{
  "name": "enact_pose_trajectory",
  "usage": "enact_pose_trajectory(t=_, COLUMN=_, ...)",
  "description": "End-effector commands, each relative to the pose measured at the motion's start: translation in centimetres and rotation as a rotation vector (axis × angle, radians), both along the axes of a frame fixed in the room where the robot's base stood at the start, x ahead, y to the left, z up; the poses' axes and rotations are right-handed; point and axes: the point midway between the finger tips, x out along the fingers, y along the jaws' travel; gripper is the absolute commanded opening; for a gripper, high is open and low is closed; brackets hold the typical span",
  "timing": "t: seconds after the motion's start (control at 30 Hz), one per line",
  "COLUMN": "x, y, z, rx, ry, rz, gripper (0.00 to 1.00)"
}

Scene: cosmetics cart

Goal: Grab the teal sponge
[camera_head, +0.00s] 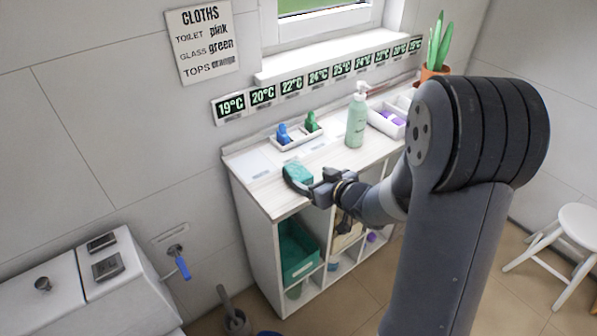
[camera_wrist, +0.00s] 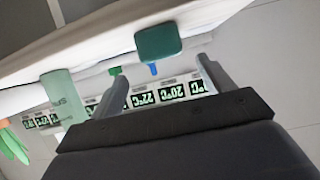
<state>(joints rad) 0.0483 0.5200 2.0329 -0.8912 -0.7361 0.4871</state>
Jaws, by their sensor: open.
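The teal sponge (camera_head: 300,173) is at the front edge of the white cart top, toward its left end. My gripper (camera_head: 308,187) is right at it, and a dark finger hides part of the sponge's near side. In the wrist view the teal sponge (camera_wrist: 158,42) appears as a block between the lines of the two fingers, around the level of their tips. My gripper (camera_wrist: 161,72) is open, with a visible gap on both sides of the sponge. Contact cannot be told.
A tray (camera_head: 298,139) with blue and green items stands behind the sponge. A pump bottle (camera_head: 356,118) is to the right, then a white bin (camera_head: 386,123) with purple items. A teal bin (camera_head: 299,254) sits in the shelf below. The cart's left top is mostly clear.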

Motion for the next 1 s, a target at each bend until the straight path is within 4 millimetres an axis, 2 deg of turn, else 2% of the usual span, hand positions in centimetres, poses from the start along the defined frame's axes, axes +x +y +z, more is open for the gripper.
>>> enact_pose_trajectory(t=0.63, x=5.4, y=3.8, z=-2.5, rx=-0.002, ry=0.001, rz=-0.001, gripper=0.76)
enact_pose_trajectory(t=0.93, x=5.8, y=4.0, z=-2.7, rx=-0.001, ry=0.0, rz=-0.002, gripper=0.76)
enact_pose_trajectory(t=1.0, x=5.8, y=4.0, z=-2.7, rx=-0.001, ry=0.0, rz=-0.002, gripper=0.71)
